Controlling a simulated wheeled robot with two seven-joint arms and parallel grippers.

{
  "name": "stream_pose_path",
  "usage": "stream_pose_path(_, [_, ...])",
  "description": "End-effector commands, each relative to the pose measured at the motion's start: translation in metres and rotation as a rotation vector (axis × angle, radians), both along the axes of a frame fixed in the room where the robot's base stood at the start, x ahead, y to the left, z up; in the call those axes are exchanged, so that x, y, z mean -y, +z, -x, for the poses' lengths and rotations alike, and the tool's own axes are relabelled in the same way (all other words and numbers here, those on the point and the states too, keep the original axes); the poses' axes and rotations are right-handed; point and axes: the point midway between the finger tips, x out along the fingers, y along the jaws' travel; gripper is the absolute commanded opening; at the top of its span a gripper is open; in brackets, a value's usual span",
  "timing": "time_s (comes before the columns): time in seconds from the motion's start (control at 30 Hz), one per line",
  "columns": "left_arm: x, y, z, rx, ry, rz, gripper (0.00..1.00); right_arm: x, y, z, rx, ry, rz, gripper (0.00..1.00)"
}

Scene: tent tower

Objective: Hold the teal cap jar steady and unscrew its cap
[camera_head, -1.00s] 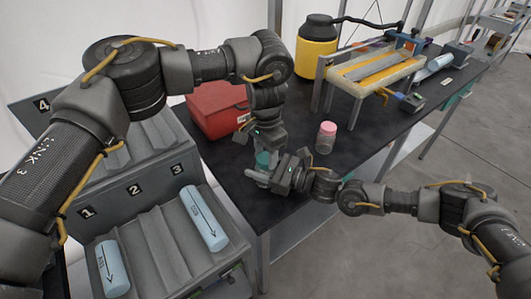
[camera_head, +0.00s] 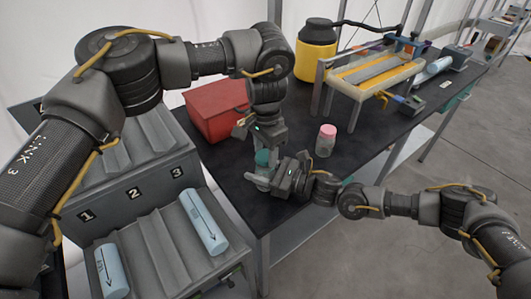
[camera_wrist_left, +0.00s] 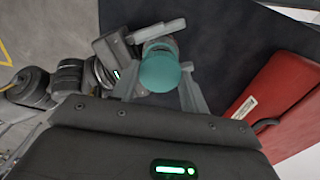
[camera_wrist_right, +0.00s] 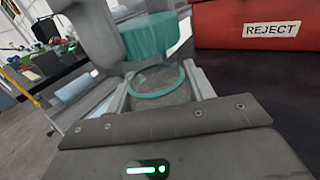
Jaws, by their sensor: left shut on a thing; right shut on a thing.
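The teal cap jar stands upright near the table's front edge. Its teal cap (camera_head: 262,157) is at the top, with the clear body (camera_wrist_right: 160,90) below it. My left gripper (camera_wrist_left: 160,85) comes down from above and is shut on the teal cap (camera_wrist_left: 160,70). My right gripper (camera_head: 270,178) reaches in from the right and is shut on the jar body. In the right wrist view the cap (camera_wrist_right: 150,38) is above the body, where a teal ring shows.
A pink-capped jar (camera_head: 326,140) stands close to the right of my grippers. A red bin (camera_head: 214,108) marked REJECT is behind them. Grey numbered racks (camera_head: 135,190) with blue cylinders are at the left. A yellow container (camera_head: 316,50) and a slatted stand (camera_head: 370,70) are farther back.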

Motion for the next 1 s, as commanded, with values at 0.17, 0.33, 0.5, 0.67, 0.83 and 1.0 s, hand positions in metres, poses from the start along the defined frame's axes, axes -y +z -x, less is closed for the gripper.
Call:
stream_pose_path(0.17, [0.000,0.001,0.000,-0.001,0.000,-0.001,0.17,0.000,-0.002,0.000,-0.002,0.000,0.003,0.00])
stream_pose_path(0.33, [0.000,0.001,0.000,-0.001,0.000,-0.001,0.17,0.000,-0.002,0.000,-0.002,0.000,0.003,0.00])
stream_pose_path(0.5, [0.000,0.019,0.000,0.002,-0.001,0.000,0.17,0.000,-0.002,0.000,-0.002,0.000,0.003,0.00])
stream_pose_path(0.67, [0.000,0.036,0.000,0.001,0.000,-0.001,0.17,0.000,-0.002,0.000,-0.002,0.000,0.003,0.00])
stream_pose_path(0.83, [0.000,0.041,0.000,-0.001,0.000,0.000,0.17,0.000,-0.002,0.000,-0.002,0.000,0.003,0.00])
stream_pose_path(1.0, [0.000,0.041,0.000,-0.001,0.000,0.000,0.17,0.000,-0.002,0.000,-0.002,0.000,0.003,0.57])
